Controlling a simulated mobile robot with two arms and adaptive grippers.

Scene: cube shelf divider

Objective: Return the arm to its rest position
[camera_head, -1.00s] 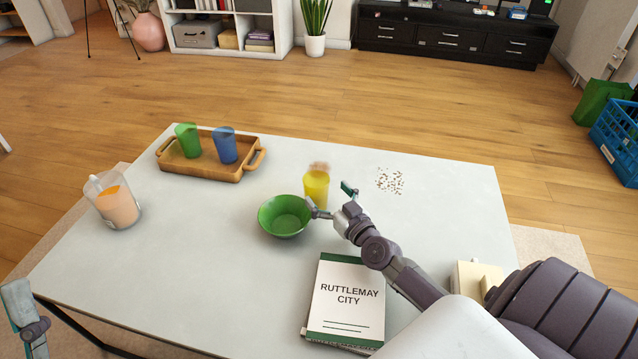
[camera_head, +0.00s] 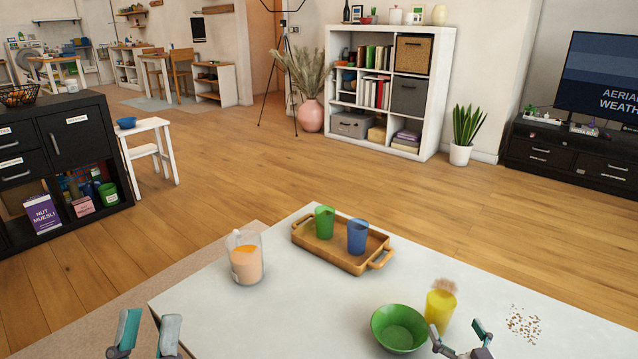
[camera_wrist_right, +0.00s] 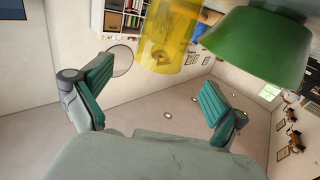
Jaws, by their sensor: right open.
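My right gripper (camera_head: 463,343) is open at the bottom of the head view, just right of the green bowl (camera_head: 398,328) and near the yellow cup (camera_head: 440,306). In the right wrist view its two teal finger pads (camera_wrist_right: 157,98) stand wide apart with nothing between them. The yellow cup (camera_wrist_right: 168,38) and green bowl (camera_wrist_right: 262,45) show beyond the fingers there. My left gripper (camera_head: 147,332) is at the bottom left by the table's left edge, its fingers apart and empty. Most of both arms is out of view.
A wooden tray (camera_head: 333,251) holds a green cup (camera_head: 324,222) and a blue cup (camera_head: 357,236). A clear jug with orange contents (camera_head: 246,258) stands left of it. Brown specks (camera_head: 523,325) lie on the white table (camera_head: 285,310) at the right. Its front left is clear.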

